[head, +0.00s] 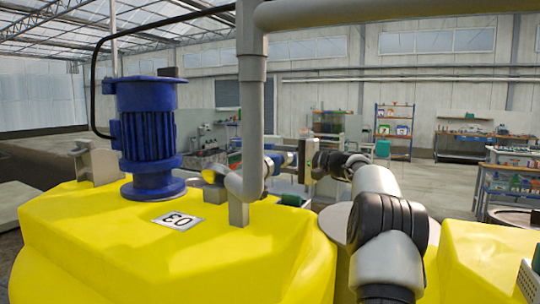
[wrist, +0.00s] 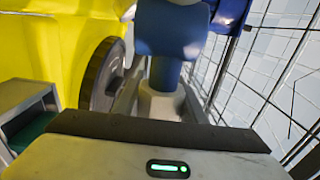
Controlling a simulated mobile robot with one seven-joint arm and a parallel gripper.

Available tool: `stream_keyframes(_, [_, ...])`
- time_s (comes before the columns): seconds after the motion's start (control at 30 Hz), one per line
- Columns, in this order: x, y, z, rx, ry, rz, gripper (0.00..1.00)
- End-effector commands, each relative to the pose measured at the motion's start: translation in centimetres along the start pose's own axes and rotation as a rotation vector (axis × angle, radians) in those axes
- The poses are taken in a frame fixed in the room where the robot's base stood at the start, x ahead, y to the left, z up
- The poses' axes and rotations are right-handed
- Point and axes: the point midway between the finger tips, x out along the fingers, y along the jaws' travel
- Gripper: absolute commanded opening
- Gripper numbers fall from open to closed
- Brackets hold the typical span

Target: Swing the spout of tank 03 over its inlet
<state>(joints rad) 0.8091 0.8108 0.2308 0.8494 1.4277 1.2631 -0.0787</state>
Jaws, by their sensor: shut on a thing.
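Tank 03 is the yellow tank (head: 120,245) with a white "03" label (head: 177,222), filling the lower left of the head view. A blue part (head: 272,163), which looks like the spout, shows behind the grey standing pipe. My gripper (wrist: 160,100) is shut on it. In the wrist view the blue spout (wrist: 172,28) continues from a pale stem between my fingers. A dark round opening or lid (wrist: 102,75) lies on the yellow surface, left of my fingers; I cannot tell whether it is the inlet. The pipe partly hides the spout in the head view.
A blue motor (head: 147,135) stands on the tank. The thick grey pipe (head: 253,110) comes down in front of my gripper and runs overhead. Another yellow body (head: 490,260) is at the right. Shelves (head: 394,130) and benches stand far behind, across open floor.

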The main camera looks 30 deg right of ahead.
Motion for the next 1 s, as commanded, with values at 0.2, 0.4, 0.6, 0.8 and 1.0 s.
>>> stream_keyframes(0.2, [-0.14, 0.00, -0.01, 0.001, -0.012, 0.000, 0.00])
stream_keyframes(0.4, [-0.13, 0.00, 0.03, 0.000, -0.014, 0.000, 0.00])
stream_keyframes(0.6, [-0.10, -0.02, 0.06, 0.000, -0.014, -0.001, 0.39])
stream_keyframes(0.8, [-0.10, -0.02, 0.04, 0.000, -0.014, -0.001, 0.56])
stream_keyframes(1.0, [-0.21, 0.00, 0.00, 0.000, -0.012, 0.000, 0.56])
